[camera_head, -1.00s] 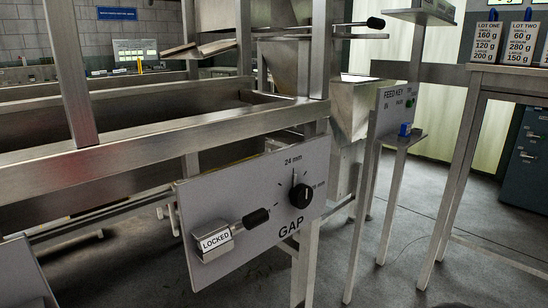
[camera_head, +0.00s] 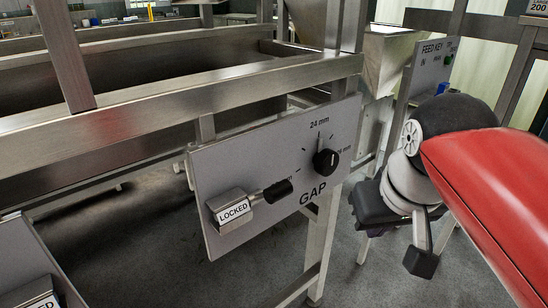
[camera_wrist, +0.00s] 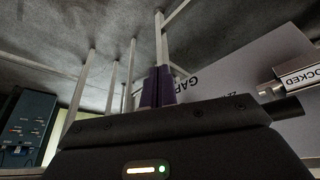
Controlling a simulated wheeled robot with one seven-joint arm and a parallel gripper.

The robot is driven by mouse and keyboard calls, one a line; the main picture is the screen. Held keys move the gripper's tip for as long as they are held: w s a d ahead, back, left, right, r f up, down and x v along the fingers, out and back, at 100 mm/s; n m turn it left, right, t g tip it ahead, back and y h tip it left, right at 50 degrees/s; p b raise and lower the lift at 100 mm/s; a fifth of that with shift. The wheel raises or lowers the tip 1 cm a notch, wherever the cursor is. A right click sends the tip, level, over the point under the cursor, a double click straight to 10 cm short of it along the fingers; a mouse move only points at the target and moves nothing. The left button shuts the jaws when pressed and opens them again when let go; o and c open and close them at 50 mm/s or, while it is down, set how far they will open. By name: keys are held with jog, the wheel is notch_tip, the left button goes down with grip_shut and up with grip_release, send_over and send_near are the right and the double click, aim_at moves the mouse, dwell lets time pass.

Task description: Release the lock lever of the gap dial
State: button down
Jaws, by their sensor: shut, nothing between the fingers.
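The gap panel (camera_head: 225,165) is a grey plate with a black dial (camera_head: 326,160), marked 24 mm at the top. The lock lever (camera_head: 262,197) lies at the panel's lower left, its black grip pointing right and slightly up, by a block labelled LOCKED (camera_head: 233,210). My gripper (camera_head: 421,262) hangs to the right of the panel, apart from it, fingers pointing down. In the wrist view the fingers (camera_wrist: 157,88) are together and empty. The panel (camera_wrist: 245,75) shows there upside down, with the lever's black grip (camera_wrist: 284,109) at the right.
A steel frame rail (camera_head: 180,95) runs above and behind the panel, with a post (camera_head: 322,235) below it. The feed key panel (camera_head: 430,65) stands behind my arm at the upper right. The floor before the gap panel looks clear.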

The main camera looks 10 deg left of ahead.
jog(key=w+a+r+n+g+p, duration=0.1)
jog(key=a+r+n, duration=0.2)
jog(key=a+r, duration=0.5)
jog(key=w+a+r+n+g+y+p, duration=0.1)
jog(key=a+r+n, duration=0.3)
jog(key=a+r, duration=0.4)
notch_tip(320, 180, up, 4)
jog(key=shift+w+a+r+g, duration=0.2)
jog(key=shift+w+a+g, duration=0.05)
jog(key=shift+w+g, duration=0.35)
